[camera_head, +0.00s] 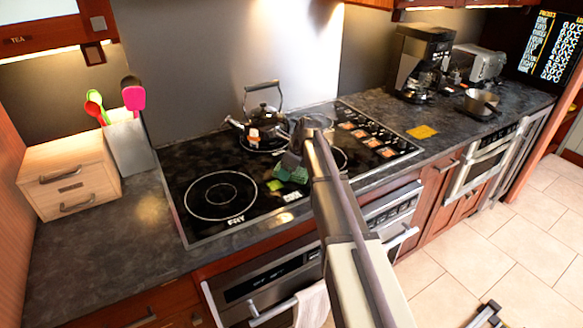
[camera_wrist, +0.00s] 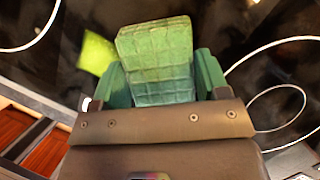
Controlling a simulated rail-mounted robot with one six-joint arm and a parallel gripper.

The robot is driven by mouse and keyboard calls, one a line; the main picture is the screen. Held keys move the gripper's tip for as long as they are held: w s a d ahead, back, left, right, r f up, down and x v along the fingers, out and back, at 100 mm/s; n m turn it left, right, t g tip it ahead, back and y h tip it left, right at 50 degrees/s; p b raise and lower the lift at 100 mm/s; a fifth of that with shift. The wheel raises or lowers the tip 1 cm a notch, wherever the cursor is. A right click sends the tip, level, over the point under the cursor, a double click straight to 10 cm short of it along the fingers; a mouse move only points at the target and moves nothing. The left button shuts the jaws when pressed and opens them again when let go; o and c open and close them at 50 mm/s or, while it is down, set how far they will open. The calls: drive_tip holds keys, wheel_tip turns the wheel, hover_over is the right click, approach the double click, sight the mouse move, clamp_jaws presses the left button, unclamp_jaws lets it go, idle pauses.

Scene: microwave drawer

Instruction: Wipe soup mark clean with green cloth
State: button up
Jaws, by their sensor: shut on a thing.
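My gripper (camera_head: 297,158) is over the middle of the black hob. In the wrist view, the two green fingers of my gripper (camera_wrist: 160,80) are shut on the folded green cloth (camera_wrist: 155,45), a quilted block between them. The green cloth (camera_head: 291,174) shows partly in the head view, low at the hob surface; I cannot tell if it touches. A flat lime-green patch (camera_head: 275,185) lies on the hob just left of the cloth, and also shows in the wrist view (camera_wrist: 97,52). I cannot tell whether this is the soup mark.
A kettle (camera_head: 262,122) stands behind my gripper and a pot (camera_head: 318,122) stands close by. A utensil holder (camera_head: 127,143) and wooden drawer box (camera_head: 68,177) stand left. A yellow patch (camera_head: 422,132) lies on the right counter, before the coffee maker (camera_head: 418,62). The front-left hob is clear.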

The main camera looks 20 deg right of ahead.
sight(261, 183)
drive_tip(key=shift+s+a, duration=0.2)
drive_tip(key=shift+a, duration=0.55)
drive_tip(key=shift+s+a, duration=0.2)
drive_tip(key=shift+a, duration=0.55)
drive_tip(key=shift+s+a, duration=0.2)
drive_tip(key=shift+a, duration=0.55)
drive_tip(key=shift+s+a, duration=0.2)
drive_tip(key=shift+a, duration=1)
drive_tip(key=shift+s+a, duration=0.2)
drive_tip(key=shift+a, duration=0.95)
drive_tip(key=shift+w+d, duration=0.4)
drive_tip(key=shift+d, duration=1.5)
drive_tip(key=shift+w+d, duration=0.45)
drive_tip(key=shift+d, duration=1.4)
drive_tip(key=shift+w+d, duration=0.4)
drive_tip(key=shift+d, duration=1.5)
drive_tip(key=shift+s+a, duration=0.2)
drive_tip(key=shift+a, duration=0.4)
drive_tip(key=shift+s+a, duration=0.2)
drive_tip(key=shift+a, duration=0.35)
drive_tip(key=shift+s+a, duration=0.1)
drive_tip(key=shift+a, duration=1.35)
drive_tip(key=shift+s+a, duration=0.35)
drive_tip(key=shift+a, duration=0.4)
drive_tip(key=shift+s+a, duration=0.15)
drive_tip(key=shift+a, duration=1.25)
drive_tip(key=shift+s+a, duration=0.35)
drive_tip(key=shift+a, duration=0.45)
